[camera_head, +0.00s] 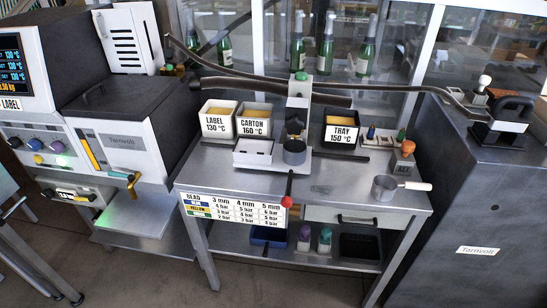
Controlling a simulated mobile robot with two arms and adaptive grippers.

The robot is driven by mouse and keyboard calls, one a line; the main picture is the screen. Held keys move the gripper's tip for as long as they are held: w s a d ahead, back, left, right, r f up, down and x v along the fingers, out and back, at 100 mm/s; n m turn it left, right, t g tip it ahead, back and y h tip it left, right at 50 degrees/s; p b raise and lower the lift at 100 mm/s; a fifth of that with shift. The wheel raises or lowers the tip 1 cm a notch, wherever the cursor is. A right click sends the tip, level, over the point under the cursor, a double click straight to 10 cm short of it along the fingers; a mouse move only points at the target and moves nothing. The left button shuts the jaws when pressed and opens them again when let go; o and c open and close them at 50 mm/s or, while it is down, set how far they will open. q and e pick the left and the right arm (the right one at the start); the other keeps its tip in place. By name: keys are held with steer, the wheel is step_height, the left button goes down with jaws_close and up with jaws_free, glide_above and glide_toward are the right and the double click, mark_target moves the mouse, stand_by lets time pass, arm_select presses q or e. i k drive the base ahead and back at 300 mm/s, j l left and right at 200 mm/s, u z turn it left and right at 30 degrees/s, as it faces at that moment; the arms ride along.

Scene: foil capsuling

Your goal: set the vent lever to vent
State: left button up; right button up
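No lever in view carries a readable vent mark, so I cannot tell which is the vent lever or how it is set. A yellow-orange lever (133,182) sticks out low on the front of the white melter unit (132,141) at the left, hanging downward at its end. A yellow-and-dark strip (88,151) slants on the same front. A dark lever with a red ball (287,201) hangs at the front edge of the metal table. Neither of my grippers is in view.
A grey cabinet (480,205) stands at right. The floor in front is clear.

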mark_target(93, 196)
steer(key=u, duration=1.45)
steer(key=i+j, duration=0.25)
steer(key=i, duration=0.2)
steer(key=i+j, duration=0.25)
steer(key=i, duration=0.25)
steer(key=i+j, duration=0.25)
steer(key=i, duration=0.2)
steer(key=i+j, duration=0.2)
steer(key=i, duration=0.25)
